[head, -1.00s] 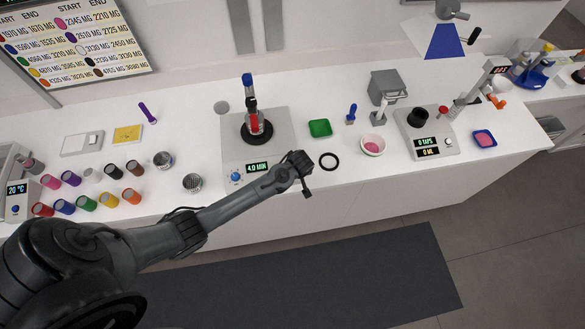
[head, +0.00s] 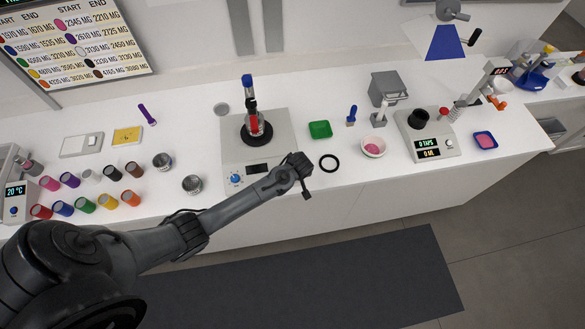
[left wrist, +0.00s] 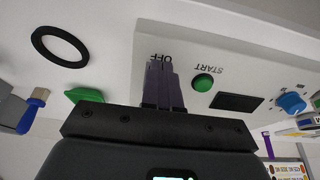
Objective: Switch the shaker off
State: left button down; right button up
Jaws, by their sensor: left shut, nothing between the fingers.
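The shaker (head: 282,128) is a pale box on the bench with a black round holder and a bottle with red contents and a blue top (head: 250,103) standing on it. Its display (head: 258,168) is dark. In the left wrist view its panel shows a green START button (left wrist: 203,82), the blank display (left wrist: 236,102), a blue knob (left wrist: 291,103) and an OFF label. My left gripper (head: 298,168) is over the panel's right end. In the left wrist view its shut, empty fingers (left wrist: 163,85) are at the OFF label and hide what lies under them. My right gripper is not in view.
A black ring (head: 328,162) and a green tray (head: 320,129) lie right of the shaker. Metal tins (head: 192,184) and coloured jars (head: 85,204) stand left. Further right are a bowl (head: 373,146) and a dispenser with lit displays (head: 432,148).

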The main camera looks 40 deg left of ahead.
pick_arm(q)
jog(key=shift+r, duration=0.1)
jog(key=p+v, duration=0.3)
jog(key=p, duration=0.1)
jog(key=shift+s+d+r+p, duration=0.1)
jog(key=shift+d+r+p, duration=0.05)
jog(key=shift+r+p, duration=0.3)
jog(key=v, duration=1)
jog(key=shift+r+b, duration=0.2)
jog(key=shift+b, duration=0.25)
